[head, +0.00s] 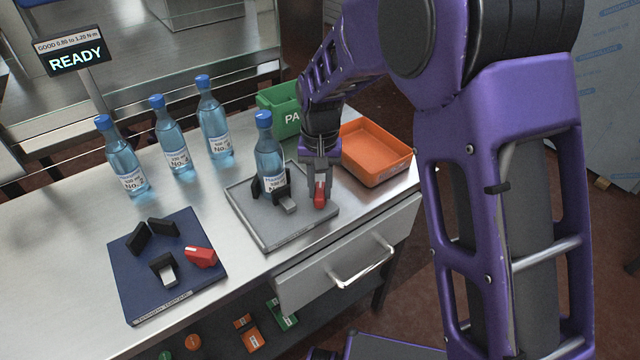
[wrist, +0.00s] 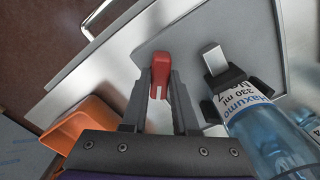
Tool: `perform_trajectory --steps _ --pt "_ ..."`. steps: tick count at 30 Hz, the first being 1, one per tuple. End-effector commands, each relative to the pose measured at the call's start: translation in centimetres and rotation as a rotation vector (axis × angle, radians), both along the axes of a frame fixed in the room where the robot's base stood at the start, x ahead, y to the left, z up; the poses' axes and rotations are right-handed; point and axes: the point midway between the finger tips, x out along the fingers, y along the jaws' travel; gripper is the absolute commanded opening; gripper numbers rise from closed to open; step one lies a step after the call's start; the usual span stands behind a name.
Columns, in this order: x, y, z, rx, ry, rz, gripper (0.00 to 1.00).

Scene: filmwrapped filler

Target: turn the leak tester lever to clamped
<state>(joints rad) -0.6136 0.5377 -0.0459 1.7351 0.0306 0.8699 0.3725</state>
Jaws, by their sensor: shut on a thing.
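The leak tester is the grey plate (head: 280,238) on the steel bench, with black clamp jaws (head: 257,187) around an upright blue-capped water bottle (head: 269,155). Its red lever (head: 320,196) is at the right of the bottle. My gripper (head: 320,182) points down and is shut on this lever. In the wrist view the red lever (wrist: 160,70) sits between the fingers of my gripper (wrist: 160,88), with a white mark facing the palm. The bottle (wrist: 265,130) lies to the right there, beside a grey metal block (wrist: 214,59). The lever's pivot is hidden.
A navy fixture (head: 140,278) with its own red lever (head: 200,257) and black jaws stands front left. Several bottles (head: 170,140) stand behind. An orange tray (head: 376,150) and a green PASS-like bin (head: 280,105) are close by. A sign (head: 75,55) reads READY.

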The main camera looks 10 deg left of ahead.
Motion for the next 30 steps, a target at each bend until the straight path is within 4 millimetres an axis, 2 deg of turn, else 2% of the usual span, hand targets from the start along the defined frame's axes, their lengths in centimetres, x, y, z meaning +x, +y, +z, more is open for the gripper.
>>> perform_trajectory --steps 9,24,25,29,30 --pt "0.05 0.01 0.1 0.001 -0.002 -0.103 0.0" --pt "0.06 0.02 0.08 0.001 -0.002 -0.121 0.0" --pt "0.06 0.01 0.08 0.001 -0.002 -0.121 0.31" --pt "0.05 0.01 0.06 0.001 -0.001 -0.12 0.54" --pt "0.05 0.01 0.05 0.001 -0.001 -0.12 0.57"
